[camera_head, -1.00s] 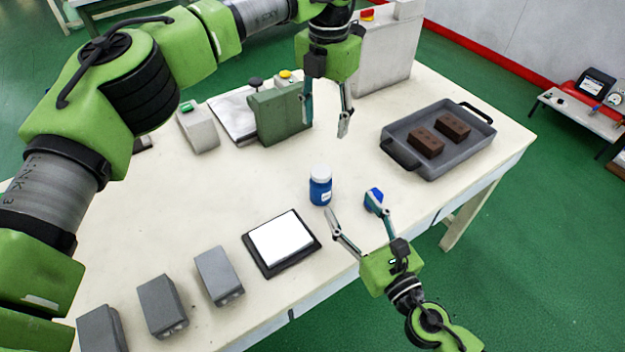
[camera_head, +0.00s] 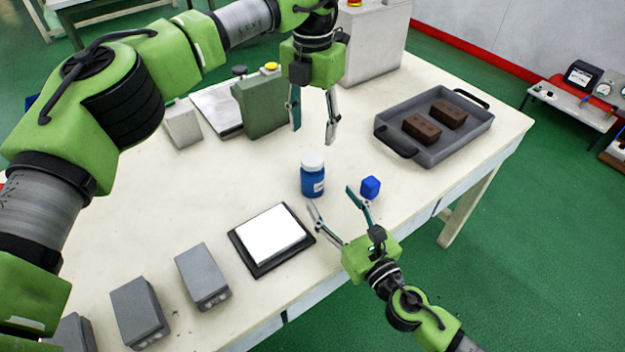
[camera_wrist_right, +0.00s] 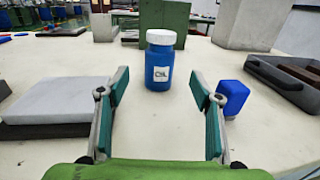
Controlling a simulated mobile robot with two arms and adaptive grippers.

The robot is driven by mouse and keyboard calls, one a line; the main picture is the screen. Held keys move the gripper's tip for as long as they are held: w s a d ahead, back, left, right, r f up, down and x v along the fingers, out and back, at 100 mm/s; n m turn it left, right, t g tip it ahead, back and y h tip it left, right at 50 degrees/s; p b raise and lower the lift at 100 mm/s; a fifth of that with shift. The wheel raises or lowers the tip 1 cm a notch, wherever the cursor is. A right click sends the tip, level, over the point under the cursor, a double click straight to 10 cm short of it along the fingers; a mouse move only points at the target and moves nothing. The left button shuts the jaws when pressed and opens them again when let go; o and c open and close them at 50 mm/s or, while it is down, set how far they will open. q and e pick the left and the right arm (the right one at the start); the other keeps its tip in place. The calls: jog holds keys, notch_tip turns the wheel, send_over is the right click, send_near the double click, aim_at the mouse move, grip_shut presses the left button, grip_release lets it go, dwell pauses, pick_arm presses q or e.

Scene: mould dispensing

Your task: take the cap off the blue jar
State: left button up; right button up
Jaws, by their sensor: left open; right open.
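The blue jar (camera_head: 313,181) stands upright on the table with its white cap (camera_head: 312,162) on. In the right wrist view the jar (camera_wrist_right: 158,70) is ahead of and between the open fingers, its label facing me, and its white cap (camera_wrist_right: 160,37) shows on top. My right gripper (camera_head: 330,197) is open and empty, low at the jar's near side, apart from it. It also shows in the right wrist view (camera_wrist_right: 158,95). My left gripper (camera_head: 313,135) is open and empty, pointing down above and behind the jar.
A small blue block (camera_head: 370,187) lies just right of my right gripper. A grey tray (camera_head: 470,141) with two brown bricks is at the right. A green block (camera_head: 262,105) stands behind.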

aim_at(318, 181)
pick_arm(q)
jog(key=shift+w, duration=0.1)
pick_arm(e)
jog(key=x, duration=1)
